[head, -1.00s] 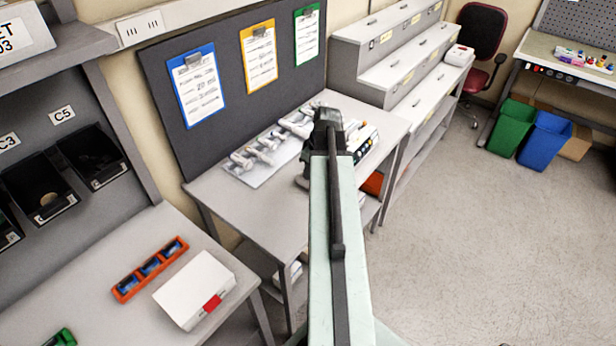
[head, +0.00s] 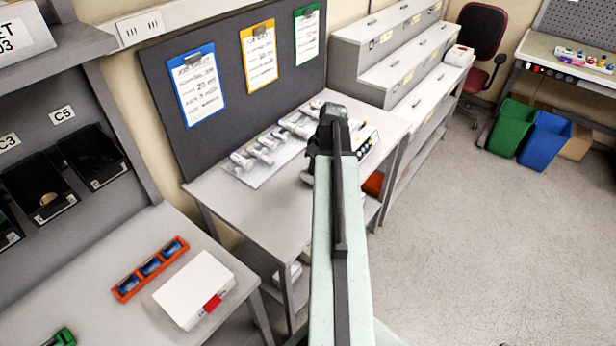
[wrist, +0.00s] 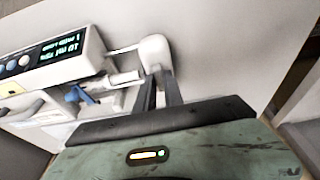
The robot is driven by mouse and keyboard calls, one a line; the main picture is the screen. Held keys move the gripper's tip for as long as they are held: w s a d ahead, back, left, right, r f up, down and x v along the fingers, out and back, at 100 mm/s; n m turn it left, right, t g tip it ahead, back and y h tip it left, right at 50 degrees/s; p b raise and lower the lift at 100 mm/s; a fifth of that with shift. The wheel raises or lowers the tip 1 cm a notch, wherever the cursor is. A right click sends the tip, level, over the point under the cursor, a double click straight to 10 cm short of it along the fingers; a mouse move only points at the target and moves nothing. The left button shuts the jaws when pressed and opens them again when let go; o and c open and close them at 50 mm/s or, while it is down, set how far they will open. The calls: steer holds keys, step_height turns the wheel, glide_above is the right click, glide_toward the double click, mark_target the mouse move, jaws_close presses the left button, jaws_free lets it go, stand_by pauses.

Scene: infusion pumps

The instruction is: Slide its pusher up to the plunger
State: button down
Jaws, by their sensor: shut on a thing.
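The infusion pump (wrist: 45,52) lies at the left of the wrist view, its screen lit with green text. Its white pusher (wrist: 155,50) sits at the end of a rod on the pump's right side. A syringe with a pale plunger (wrist: 125,78) lies along the pump below the rod, its end close to the pusher. I cannot tell whether they touch. A blue clamp (wrist: 78,94) lies over the syringe. My gripper (wrist: 159,74) is shut on the pusher. In the head view my arm hides most of the pump (head: 368,140).
The grey table (head: 235,205) carries a pale tray (head: 258,178) with several syringes left of my arm. A dark board (head: 215,125) with clipboards stands behind. A nearer bench at lower left holds an orange rack (head: 150,268) and a white box (head: 195,290). Floor at right is clear.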

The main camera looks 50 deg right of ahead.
steer(key=shift+d, duration=0.25)
steer(key=c, duration=1.5)
jaws_free()
steer(key=p+v, duration=0.2)
steer(key=w+p+v, duration=0.1)
steer(key=p+v, duration=0.1)
steer(key=p, duration=0.1)
steer(key=p+v, duration=0.2)
steer(key=v, duration=0.1)
steer(key=shift+w+r, duration=0.25)
steer(key=shift+w, duration=0.1)
steer(key=shift+f, duration=0.1)
steer(key=shift+w+a, duration=0.1)
